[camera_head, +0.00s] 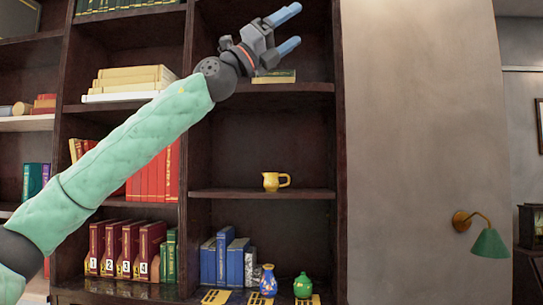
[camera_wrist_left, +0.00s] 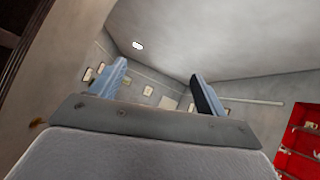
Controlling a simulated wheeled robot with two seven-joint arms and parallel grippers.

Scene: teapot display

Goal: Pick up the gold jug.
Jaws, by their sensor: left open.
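The gold jug (camera_head: 271,181) stands upright on a middle shelf of the dark bookcase in the head view, with its handle to the right. My left gripper (camera_head: 291,29) is raised above the jug in the picture, in front of an upper shelf. Its two blue fingers are apart with nothing between them. In the left wrist view, the open fingers (camera_wrist_left: 158,85) point toward a far wall and ceiling, and the jug does not show. My right gripper is in neither view.
The jug's shelf (camera_head: 235,193) is otherwise bare. A shelf (camera_head: 312,87) with books is above. Below stand blue books (camera_head: 223,260), a blue vase (camera_head: 268,281) and a green vase (camera_head: 303,286). A wall (camera_head: 420,150) is at the right, with a green lamp (camera_head: 489,243).

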